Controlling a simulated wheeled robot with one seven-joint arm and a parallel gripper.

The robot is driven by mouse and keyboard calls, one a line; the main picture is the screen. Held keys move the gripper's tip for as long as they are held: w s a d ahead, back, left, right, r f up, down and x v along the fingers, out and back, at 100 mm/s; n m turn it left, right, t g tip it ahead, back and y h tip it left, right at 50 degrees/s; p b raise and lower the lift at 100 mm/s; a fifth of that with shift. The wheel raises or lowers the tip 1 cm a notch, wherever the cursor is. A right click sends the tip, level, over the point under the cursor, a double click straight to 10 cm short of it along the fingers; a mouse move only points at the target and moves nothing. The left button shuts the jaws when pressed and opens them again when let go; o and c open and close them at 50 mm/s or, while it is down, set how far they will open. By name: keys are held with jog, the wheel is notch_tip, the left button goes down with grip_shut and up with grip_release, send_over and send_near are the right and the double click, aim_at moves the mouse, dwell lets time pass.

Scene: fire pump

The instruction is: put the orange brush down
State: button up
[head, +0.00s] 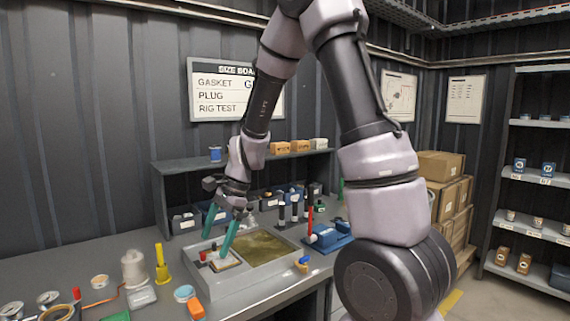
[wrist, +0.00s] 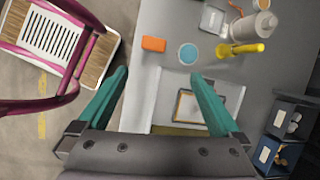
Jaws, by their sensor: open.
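An orange block (head: 195,308), the only plainly orange loose thing on the bench, lies near the front edge beside a round blue-topped tin (head: 184,293). I cannot tell whether it is the brush; no bristles show. It also shows in the wrist view (wrist: 153,44), beyond my fingertips. My gripper (head: 215,247) has teal fingers spread apart, pointing down over the left part of the grey tray (head: 262,284). In the wrist view nothing is between the fingertips (wrist: 160,74). A small framed plate (wrist: 186,106) lies in the tray below.
A yellow stand (head: 161,266) and a white bottle (head: 133,268) stand left of the tray. A blue vise-like device (head: 328,236) is to its right. A shelf with bins (head: 186,219) runs behind.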

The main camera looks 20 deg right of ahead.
jog(key=s+d+r+n+t+h, duration=0.1)
jog(key=s+d+r+n+t, duration=0.1)
jog(key=r, duration=0.5)
jog(key=s+d+r+n+t, duration=0.3)
jog(key=s+d+r+n, duration=0.1)
jog(key=s+d+r, duration=0.3)
jog(key=s+d+r+n+t+h, duration=0.1)
jog(key=s+d+r+n+t, duration=0.1)
jog(key=d+r, duration=0.5)
notch_tip(320, 180, up, 2)
jog(key=s+n, duration=0.1)
jog(key=s, duration=0.1)
jog(key=shift+s+r+h, duration=0.15)
jog(key=shift+s+h, duration=0.15)
jog(key=shift+s, duration=0.1)
